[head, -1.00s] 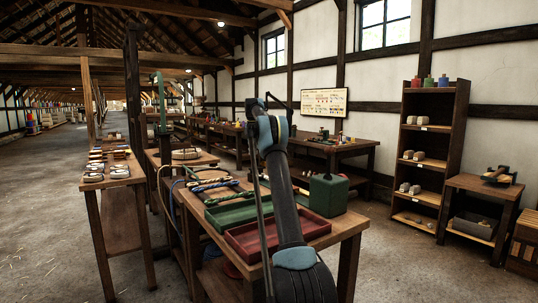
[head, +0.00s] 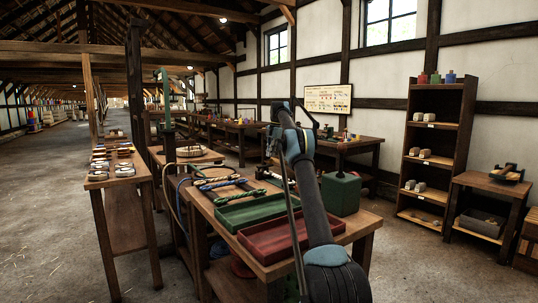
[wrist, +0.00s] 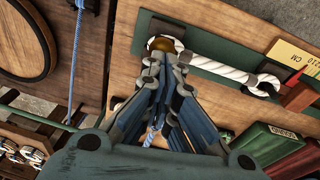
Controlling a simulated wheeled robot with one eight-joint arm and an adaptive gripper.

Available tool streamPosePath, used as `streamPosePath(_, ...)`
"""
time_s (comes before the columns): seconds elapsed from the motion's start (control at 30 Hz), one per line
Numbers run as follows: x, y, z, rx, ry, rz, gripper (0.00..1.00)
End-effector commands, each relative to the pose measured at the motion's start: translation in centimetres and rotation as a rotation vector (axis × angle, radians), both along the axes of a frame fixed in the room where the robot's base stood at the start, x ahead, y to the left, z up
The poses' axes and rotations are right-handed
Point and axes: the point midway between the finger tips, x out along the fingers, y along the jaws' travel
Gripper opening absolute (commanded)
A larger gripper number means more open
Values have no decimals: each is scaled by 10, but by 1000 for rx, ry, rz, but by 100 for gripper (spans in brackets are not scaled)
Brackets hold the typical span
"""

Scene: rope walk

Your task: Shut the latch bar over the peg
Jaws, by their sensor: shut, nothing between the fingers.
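In the wrist view a brass-coloured rounded peg top (wrist: 159,44) stands on a dark green plate (wrist: 222,69). A white rope (wrist: 222,64) lies along the plate, with an eye at each end. Contact is unclear. In the head view my arm partly hides this area.
A green tray (head: 252,211) and a red tray (head: 280,239) lie on the bench, with a green block (head: 341,194) at right. Coloured ropes (head: 220,183) lie behind the trays. A blue rope (wrist: 76,55) hangs in the wrist view. Open floor lies left.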

Motion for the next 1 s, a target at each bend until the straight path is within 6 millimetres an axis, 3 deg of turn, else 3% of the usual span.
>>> streamPosePath(1.0, 3, -9, -7, 0, 0, -2, 0)
